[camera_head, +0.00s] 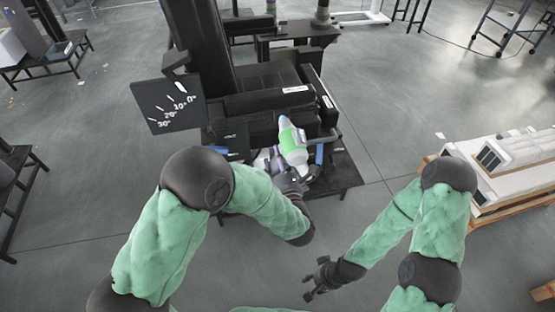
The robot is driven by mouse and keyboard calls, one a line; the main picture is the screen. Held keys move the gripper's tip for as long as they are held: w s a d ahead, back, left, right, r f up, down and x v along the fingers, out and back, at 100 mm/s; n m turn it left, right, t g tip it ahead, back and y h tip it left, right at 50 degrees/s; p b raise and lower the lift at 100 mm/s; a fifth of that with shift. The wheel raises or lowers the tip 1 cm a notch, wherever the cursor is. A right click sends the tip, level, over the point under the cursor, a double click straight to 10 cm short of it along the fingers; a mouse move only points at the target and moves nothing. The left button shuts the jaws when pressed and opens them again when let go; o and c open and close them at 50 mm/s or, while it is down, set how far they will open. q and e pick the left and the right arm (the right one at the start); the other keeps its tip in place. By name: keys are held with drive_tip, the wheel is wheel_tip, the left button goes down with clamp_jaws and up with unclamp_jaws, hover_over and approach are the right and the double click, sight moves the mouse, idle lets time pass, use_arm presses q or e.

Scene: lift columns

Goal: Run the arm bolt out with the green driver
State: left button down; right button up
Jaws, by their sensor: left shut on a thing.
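The green driver (292,143) has a green and white body and stands tilted at the front of the black lift column. My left gripper (286,172) is at the driver's lower part and shut on it; my fingers hide part of the handle. The driver's far end is close to the black arm of the column, but I cannot tell whether it touches. The arm bolt is too small or hidden to make out. My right gripper (312,283) hangs empty over the floor at the lower middle, with its fingers apart.
The black lift column (205,45) rises behind, with an angle plate (167,102) marked in degrees on its left. A black table (343,178) carries the work. The floor between is clear.

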use_arm(q)
drive_tip(key=shift+r, duration=0.3)
drive_tip(key=shift+v, duration=1.05)
drive_tip(key=shift+p+v, duration=0.4)
drive_tip(key=shift+v, duration=0.95)
drive_tip(key=shift+f, duration=0.25)
drive_tip(key=shift+p+v, duration=0.45)
drive_tip(key=shift+v, duration=1.6)
drive_tip(key=shift+w+a, duration=0.1)
